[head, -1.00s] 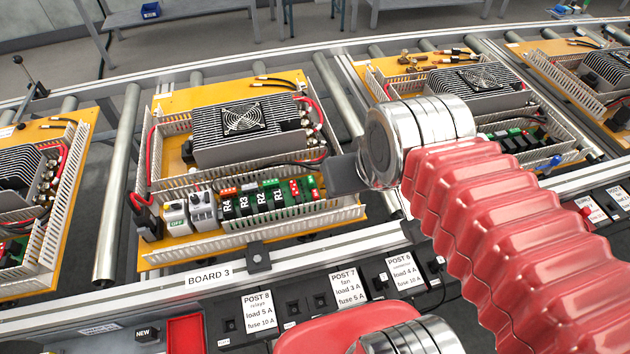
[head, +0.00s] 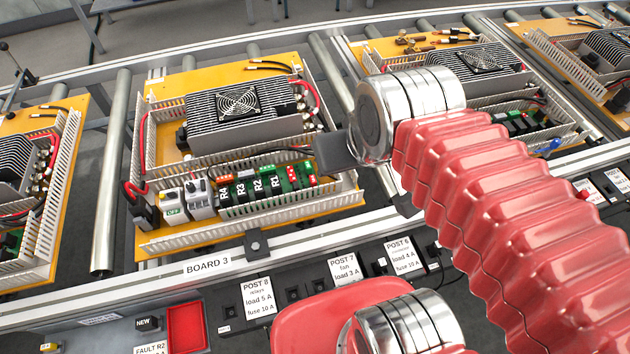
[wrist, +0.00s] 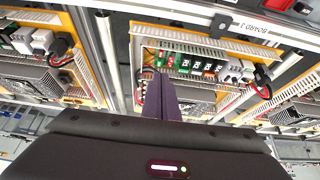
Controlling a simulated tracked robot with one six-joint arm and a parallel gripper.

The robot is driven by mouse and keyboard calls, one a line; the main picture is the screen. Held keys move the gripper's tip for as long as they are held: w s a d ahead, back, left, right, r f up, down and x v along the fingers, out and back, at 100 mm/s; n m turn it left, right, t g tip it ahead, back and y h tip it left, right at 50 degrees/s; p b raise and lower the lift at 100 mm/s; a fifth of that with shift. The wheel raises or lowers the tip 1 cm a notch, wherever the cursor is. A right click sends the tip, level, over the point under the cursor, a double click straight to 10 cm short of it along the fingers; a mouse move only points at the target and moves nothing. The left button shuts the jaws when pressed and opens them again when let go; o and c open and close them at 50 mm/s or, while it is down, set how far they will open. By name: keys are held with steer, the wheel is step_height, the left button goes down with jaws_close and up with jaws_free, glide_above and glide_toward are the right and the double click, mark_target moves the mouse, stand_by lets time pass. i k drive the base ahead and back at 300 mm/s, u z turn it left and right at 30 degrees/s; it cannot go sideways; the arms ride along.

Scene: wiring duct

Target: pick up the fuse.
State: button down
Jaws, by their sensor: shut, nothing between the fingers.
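I cannot make out a fuse for certain in either view. Board 3 (head: 150,245) is an orange plate with a slotted wiring duct and a row of black relays (head: 245,190) marked R1 to R4. Coloured small parts (head: 300,177), red and green, sit right of the relays; they are too small to name. My gripper (head: 335,151) is over the right end of this board, its fingers together and empty. In the wrist view, the shut fingers (wrist: 160,98) point toward the board and cover part of it.
A finned heat sink with a fan (head: 238,102) stands behind the relays. Post label cards (head: 258,297) with load and fuse ratings line the front rail. A red tray (head: 186,328) and a black holder marked NEW (head: 147,323) are at the front. Neighbouring boards (head: 440,60) flank board 3.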

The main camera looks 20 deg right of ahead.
mark_target(312, 180)
steer(key=u, duration=0.2)
steer(key=k, duration=0.65)
steer(key=u, duration=0.65)
steer(key=k, duration=0.7)
steer(key=u, duration=0.35)
steer(key=i, duration=1.55)
steer(key=z, duration=0.65)
